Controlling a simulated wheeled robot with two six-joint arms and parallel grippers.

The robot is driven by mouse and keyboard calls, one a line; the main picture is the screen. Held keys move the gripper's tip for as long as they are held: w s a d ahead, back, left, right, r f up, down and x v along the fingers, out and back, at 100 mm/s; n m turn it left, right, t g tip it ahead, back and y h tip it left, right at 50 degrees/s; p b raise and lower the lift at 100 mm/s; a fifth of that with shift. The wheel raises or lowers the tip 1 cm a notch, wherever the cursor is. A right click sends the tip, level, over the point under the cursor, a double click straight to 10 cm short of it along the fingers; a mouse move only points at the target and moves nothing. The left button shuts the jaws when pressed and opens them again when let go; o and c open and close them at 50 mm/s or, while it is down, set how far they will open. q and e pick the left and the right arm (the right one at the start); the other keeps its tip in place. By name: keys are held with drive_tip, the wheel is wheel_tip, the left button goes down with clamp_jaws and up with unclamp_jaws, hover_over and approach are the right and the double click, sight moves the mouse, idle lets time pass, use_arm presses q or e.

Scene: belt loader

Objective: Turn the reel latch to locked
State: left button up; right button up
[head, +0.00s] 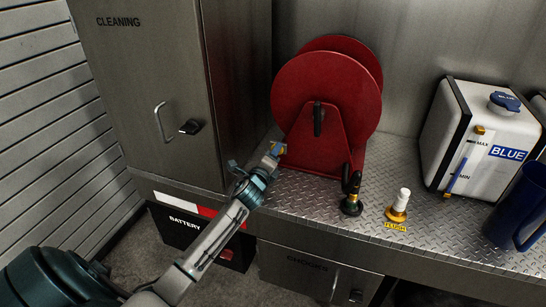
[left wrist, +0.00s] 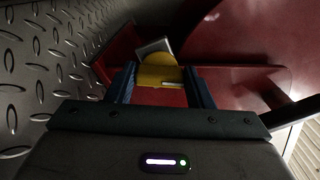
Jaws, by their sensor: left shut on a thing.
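The red reel (head: 335,85) stands on the diamond-plate shelf, with a black handle (head: 318,120) on its face. Its yellow latch (left wrist: 158,76) is between the blue fingers of my left gripper (left wrist: 160,88) in the left wrist view, with a grey block (left wrist: 155,46) just beyond it. In the head view my left gripper (head: 274,152) is at the lower left of the reel's stand, and only a little yellow shows there. The gripper is shut on the latch. The fingers hide part of the latch, and I cannot read its setting. My right gripper is not in view.
A black hose nozzle (head: 351,200) and a white-topped FLUSH fitting (head: 398,207) stand right of the reel. Farther right are a white BLUE tank (head: 455,140) and a blue jug (head: 518,212). The CLEANING cabinet (head: 145,90) stands left of the reel.

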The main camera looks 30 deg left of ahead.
use_arm(q)
drive_tip(key=n+b, duration=0.1)
drive_tip(key=n, duration=0.4)
drive_tip(key=shift+f, duration=0.15)
drive_tip(key=shift+o, duration=0.2)
drive_tip(key=shift+n+b, duration=0.3)
drive_tip(key=shift+n, duration=0.1)
drive_tip(key=o, duration=1)
drive_tip(key=shift+c, duration=0.2)
drive_tip(key=shift+s+a, duration=0.1)
drive_tip(key=shift+s+d, duration=0.2)
drive_tip(key=shift+s, duration=0.25)
drive_tip(key=b+v, duration=0.2)
drive_tip(key=v, duration=0.6)
drive_tip(key=shift+s+b, duration=0.35)
drive_tip(key=shift+b, duration=0.05)
drive_tip(key=shift+s+d, duration=0.2)
drive_tip(key=shift+s, duration=0.35)
